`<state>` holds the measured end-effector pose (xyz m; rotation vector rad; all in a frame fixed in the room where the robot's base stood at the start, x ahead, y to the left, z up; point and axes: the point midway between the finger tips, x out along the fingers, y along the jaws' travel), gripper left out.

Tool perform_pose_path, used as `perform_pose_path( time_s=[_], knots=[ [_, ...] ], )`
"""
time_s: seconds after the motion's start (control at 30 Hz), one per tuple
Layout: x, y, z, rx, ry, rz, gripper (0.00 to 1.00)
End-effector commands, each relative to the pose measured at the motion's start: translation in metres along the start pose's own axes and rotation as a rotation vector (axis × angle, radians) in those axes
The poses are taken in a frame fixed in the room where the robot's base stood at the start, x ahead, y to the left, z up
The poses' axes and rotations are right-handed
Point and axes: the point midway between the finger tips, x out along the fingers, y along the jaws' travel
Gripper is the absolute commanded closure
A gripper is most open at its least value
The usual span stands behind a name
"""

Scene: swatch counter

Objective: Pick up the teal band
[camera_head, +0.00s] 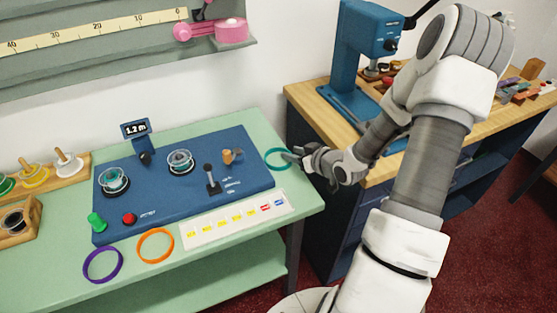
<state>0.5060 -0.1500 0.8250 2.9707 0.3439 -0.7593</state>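The teal band (267,162) is a thin ring near the right edge of the blue panel, at the right end of the green counter. My gripper (293,157) is at the right side of the band, with its fingertips reaching the band's right edge. The fingers are small and seen from the side, so I cannot tell whether they are shut on the band or open around its edge. I also cannot tell whether the band rests on the counter or is slightly above it.
A purple band (86,270) and an orange band (139,250) lie at the counter's front left. The blue panel (160,210) carries spools, a lever and a red button (129,218). A label strip (240,218) lies in front. A wooden bench (310,98) with a blue press (362,50) stands right.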

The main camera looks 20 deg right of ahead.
Motion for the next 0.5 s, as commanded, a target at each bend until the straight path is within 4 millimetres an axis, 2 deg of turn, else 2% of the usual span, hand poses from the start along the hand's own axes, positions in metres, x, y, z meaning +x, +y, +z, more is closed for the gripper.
perform_pose_path(
  time_s=[0.17, 0.3, 0.4, 0.5],
  knots=[
    [-0.0003, 0.0001, -0.0003, 0.000, 0.000, 0.000, 0.60],
    [-0.0005, 0.0002, -0.0003, 0.000, 0.000, 0.000, 0.85],
    [-0.0005, 0.0002, -0.0003, 0.000, 0.000, 0.000, 1.00],
    [-0.0006, 0.0003, -0.0002, 0.000, 0.000, 0.000, 1.00]
  ],
)
